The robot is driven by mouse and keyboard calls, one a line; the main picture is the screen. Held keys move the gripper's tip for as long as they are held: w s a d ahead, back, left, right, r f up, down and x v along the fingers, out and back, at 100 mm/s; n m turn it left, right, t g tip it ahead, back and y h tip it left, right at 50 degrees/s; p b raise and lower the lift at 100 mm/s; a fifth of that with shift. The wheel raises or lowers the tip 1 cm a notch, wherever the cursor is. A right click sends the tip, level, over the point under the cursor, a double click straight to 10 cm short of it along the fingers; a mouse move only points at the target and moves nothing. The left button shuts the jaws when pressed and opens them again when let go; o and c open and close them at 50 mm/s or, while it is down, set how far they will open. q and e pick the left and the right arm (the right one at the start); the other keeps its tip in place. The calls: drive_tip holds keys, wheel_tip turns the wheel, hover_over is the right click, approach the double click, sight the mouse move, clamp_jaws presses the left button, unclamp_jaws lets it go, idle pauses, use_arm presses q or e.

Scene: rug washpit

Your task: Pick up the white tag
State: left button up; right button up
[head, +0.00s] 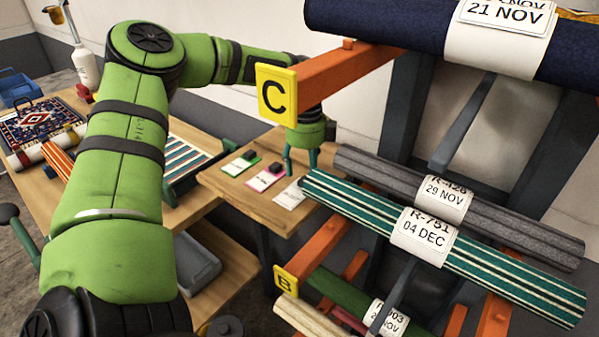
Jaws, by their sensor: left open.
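The white tag (289,196) lies flat on the wooden bench top, near its right corner. It is the nearest of a row of three tags. My left gripper (300,168) is above and just behind the white tag in the picture, pointing down, with its teal fingers apart and nothing seen between them. I cannot tell how high the fingertips are above the bench. The orange rack arm with the yellow C plate partly hides the wrist. My right gripper is not in view.
A green tag (236,166) and a pink tag (262,181) lie beside the white one, each with a dark block. An orange rack arm (345,66) and rolled rugs, one green striped (500,267), crowd the right side. The bench corner (262,211) is bare.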

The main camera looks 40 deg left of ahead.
use_arm(q)
wheel_tip(320, 180, down, 2)
drive_tip(key=shift+w+f, duration=0.1)
drive_tip(key=shift+f, duration=0.1)
drive_tip(key=c, duration=0.9)
drive_tip(key=shift+c, duration=0.2)
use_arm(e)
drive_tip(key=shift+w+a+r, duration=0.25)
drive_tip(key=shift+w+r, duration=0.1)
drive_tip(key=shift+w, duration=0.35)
